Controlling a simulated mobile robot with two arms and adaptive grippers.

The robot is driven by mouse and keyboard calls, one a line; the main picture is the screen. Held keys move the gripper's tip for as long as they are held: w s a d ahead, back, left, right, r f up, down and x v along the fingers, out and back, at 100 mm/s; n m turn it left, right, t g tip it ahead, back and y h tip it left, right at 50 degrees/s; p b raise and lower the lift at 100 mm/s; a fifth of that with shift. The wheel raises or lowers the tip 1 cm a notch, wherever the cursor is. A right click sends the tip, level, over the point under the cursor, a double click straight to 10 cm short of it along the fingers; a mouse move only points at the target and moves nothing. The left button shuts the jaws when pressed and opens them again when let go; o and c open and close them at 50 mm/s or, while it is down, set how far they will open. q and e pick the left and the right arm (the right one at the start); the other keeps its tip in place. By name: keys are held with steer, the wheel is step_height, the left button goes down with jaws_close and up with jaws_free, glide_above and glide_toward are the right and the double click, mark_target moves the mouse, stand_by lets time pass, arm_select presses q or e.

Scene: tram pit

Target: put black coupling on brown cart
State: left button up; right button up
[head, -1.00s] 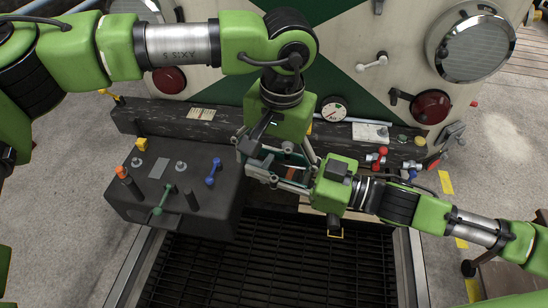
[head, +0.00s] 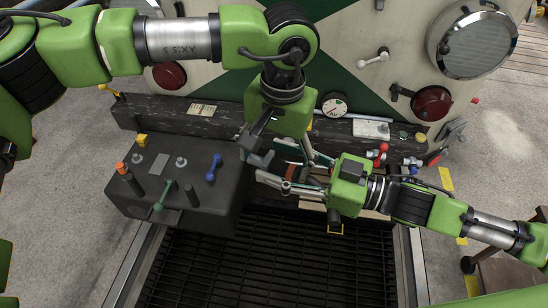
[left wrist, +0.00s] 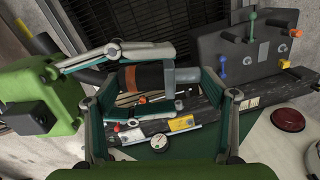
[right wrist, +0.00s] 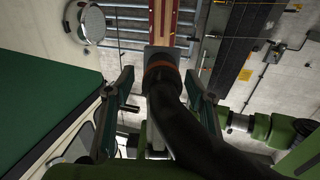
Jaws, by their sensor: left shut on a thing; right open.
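The black coupling (left wrist: 130,82), a dark cylinder with an orange band and a grey end, lies across between the fingers of my left gripper (left wrist: 158,75) in the left wrist view. My left gripper is shut on it. In the right wrist view the coupling (right wrist: 174,110) runs up between the spread fingers of my right gripper (right wrist: 163,88), which is open around it. In the head view both grippers meet above the grating and mostly hide the coupling. A brown surface (head: 512,278), perhaps the brown cart, shows only partly at the lower right edge.
A dark grey box (head: 170,205) with coloured levers stands left of the grippers. The vehicle front, with its dark beam (head: 200,122), red and blue valve handles (head: 380,152) and gauge (head: 334,107), is close behind. A dark grating (head: 265,265) lies below.

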steer(key=v, duration=0.9)
steer(key=w+d+f+m+t+h, duration=0.25)
steer(key=w+d+f, duration=0.3)
steer(key=f, duration=0.35)
steer(key=w+d+f+m+t+h, duration=0.1)
steer(key=w+d+f+t+h, duration=0.1)
steer(key=w+d+f+h, duration=0.4)
steer(key=s+d+f+m+h, duration=0.15)
steer(key=d+f, duration=0.25)
steer(key=f, duration=0.7)
steer(key=d+f+m+h, duration=0.2)
steer(key=d+f+h, duration=0.15)
steer(key=f, duration=0.75)
steer(key=s+d+f+m+g+h, duration=0.15)
steer(key=s+f+g, duration=0.45)
steer(key=s+f, duration=1.3)
steer(key=s+a+f+m+g, duration=0.1)
steer(key=s+a+f, duration=0.3)
steer(key=s, duration=0.7)
steer(key=s+a+f+g+h, duration=0.1)
steer(key=s+a+f+g, duration=0.3)
steer(key=s+f, duration=0.3)
steer(key=s+a, duration=0.1)
steer(key=s, duration=0.4)
steer(key=shift+a+m+g, duration=0.15)
steer(key=shift+m+g, duration=0.2)
